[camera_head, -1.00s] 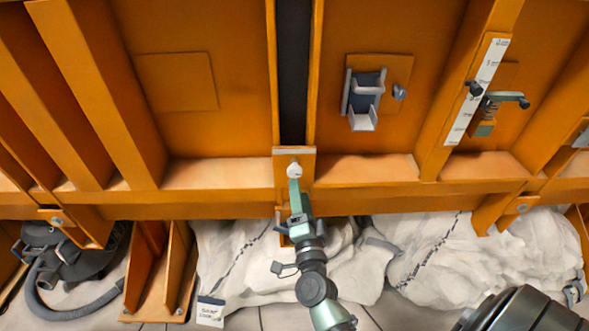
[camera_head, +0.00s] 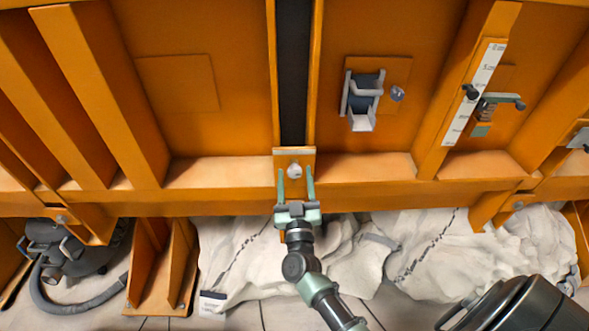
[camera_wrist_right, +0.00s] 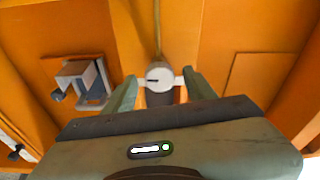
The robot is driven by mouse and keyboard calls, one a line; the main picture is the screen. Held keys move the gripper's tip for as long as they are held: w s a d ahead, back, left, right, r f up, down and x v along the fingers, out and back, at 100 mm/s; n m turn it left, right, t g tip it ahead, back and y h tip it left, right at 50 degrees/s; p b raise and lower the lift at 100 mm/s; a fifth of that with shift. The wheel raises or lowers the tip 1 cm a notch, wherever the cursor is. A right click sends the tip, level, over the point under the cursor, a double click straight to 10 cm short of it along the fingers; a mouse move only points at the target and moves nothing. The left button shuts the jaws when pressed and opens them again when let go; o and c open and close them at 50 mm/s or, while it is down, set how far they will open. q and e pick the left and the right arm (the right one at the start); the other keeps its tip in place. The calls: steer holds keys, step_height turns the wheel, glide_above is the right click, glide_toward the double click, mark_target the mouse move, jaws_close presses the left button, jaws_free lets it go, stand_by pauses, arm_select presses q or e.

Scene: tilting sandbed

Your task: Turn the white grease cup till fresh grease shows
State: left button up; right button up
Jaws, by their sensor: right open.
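The white grease cup (camera_head: 295,170) sits on an orange bracket (camera_head: 296,154) at the foot of the dark vertical strip. In the right wrist view the cup (camera_wrist_right: 160,74) shows a round pale face with a dark line running left from its middle, and pale stubs at both sides. My right gripper (camera_head: 296,176) is open. Its two greenish fingers reach up from below, one on each side of the cup, with a gap on both sides. In the wrist view the fingers (camera_wrist_right: 160,88) also stand apart around it. I cannot make out any grease. My left gripper is not in view.
A grey latch-like fitting (camera_head: 362,100) is on the orange panel right of the cup. A white scale (camera_head: 475,92) and a small lever (camera_head: 503,98) are farther right. A black machine with a hose (camera_head: 68,250) stands lower left.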

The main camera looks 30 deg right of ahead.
steer(key=shift+x, duration=1.05)
jaws_close()
steer(key=shift+m, duration=0.4)
steer(key=m+h, duration=0.1)
steer(key=m, duration=0.2)
steer(key=m+g+h, duration=0.1)
steer(key=m, duration=0.2)
steer(key=shift+f+b, duration=0.1)
steer(key=shift+b, duration=0.2)
steer(key=m+g, duration=0.1)
steer(key=m, duration=0.2)
steer(key=m+g+h, duration=0.1)
steer(key=m, duration=0.2)
steer(key=shift+s+m, duration=0.1)
steer(key=shift+m, duration=0.2)
jaws_free()
